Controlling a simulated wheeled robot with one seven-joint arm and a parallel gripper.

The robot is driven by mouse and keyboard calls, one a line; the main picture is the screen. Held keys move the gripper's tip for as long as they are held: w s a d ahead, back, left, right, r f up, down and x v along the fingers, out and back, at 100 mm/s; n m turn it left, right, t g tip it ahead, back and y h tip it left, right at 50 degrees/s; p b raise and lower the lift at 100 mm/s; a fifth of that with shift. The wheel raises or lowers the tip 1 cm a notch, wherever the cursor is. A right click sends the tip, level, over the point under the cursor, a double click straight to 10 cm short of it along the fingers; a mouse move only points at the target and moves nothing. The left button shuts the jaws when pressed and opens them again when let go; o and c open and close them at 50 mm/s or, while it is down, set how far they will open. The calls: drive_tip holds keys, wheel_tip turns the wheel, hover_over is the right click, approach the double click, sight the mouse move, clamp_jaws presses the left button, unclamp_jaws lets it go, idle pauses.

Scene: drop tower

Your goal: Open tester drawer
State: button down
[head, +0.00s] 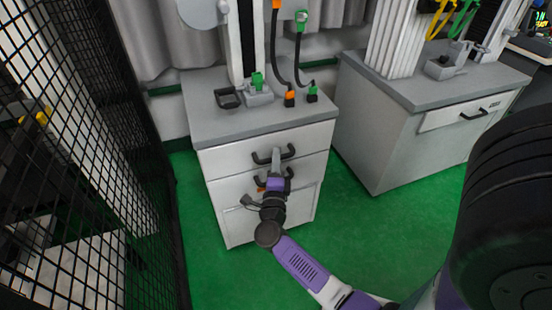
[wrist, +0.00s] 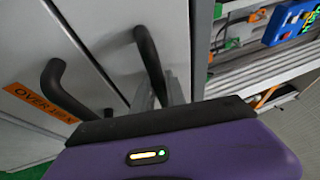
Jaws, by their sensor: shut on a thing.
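A grey-white cabinet (head: 225,225) with a grey top stands at the centre of the head view. Its upper drawer front (head: 225,160) has a black bar handle (head: 261,157), which also shows in the wrist view (wrist: 147,55). The drawer front looks flush with the cabinet in the head view. My gripper (head: 277,157) is shut on this upper handle, its grey fingers (wrist: 170,92) partly hidden behind the purple gripper body. A lower front has its own black handle (wrist: 52,88) beside an orange label (wrist: 40,100), clear of the fingers.
A black mesh fence (head: 110,170) stands close on the left. A second cabinet (head: 385,130) with a drawer stands to the right. Cables with orange and green connectors (head: 300,95) stand on the first cabinet's top. Green floor (head: 370,225) is clear between the cabinets and me.

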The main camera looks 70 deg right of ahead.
drive_tip(key=s+a+p, duration=0.4)
drive_tip(key=s+a, duration=0.7)
drive_tip(key=a, duration=0.2)
drive_tip(key=shift+s+a, duration=0.3)
drive_tip(key=c, duration=1.4)
unclamp_jaws()
drive_tip(key=shift+o, duration=0.2)
drive_tip(key=v, duration=0.7)
drive_tip(key=shift+a, duration=0.35)
drive_tip(key=shift+f, duration=0.15)
